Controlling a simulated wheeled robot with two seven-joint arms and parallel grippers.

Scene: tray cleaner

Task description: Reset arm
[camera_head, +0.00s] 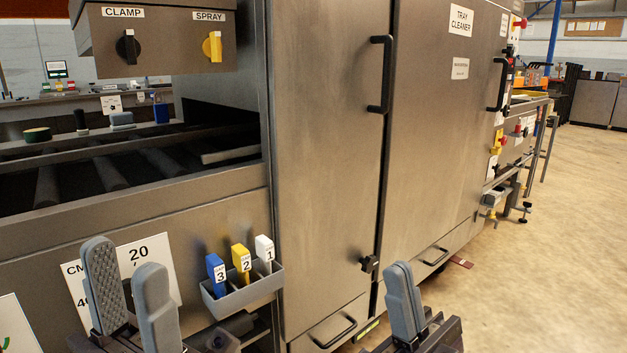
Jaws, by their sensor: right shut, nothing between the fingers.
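My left gripper (131,300) is at the lower left, in front of a white sign on the machine's lower panel. Its two grey fingers stand apart with nothing between them. My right gripper (405,301) is at the bottom, right of centre, in front of the lower part of the machine doors. Its grey fingers are together and hold nothing. Neither gripper appears to touch anything.
The tray cleaner's steel doors (330,170) fill the middle. A CLAMP knob (127,47) and yellow SPRAY knob (212,47) sit above a roller conveyor (95,170). A grey holder (243,297) carries blue, yellow and white numbered tags. The floor (545,270) at right is clear.

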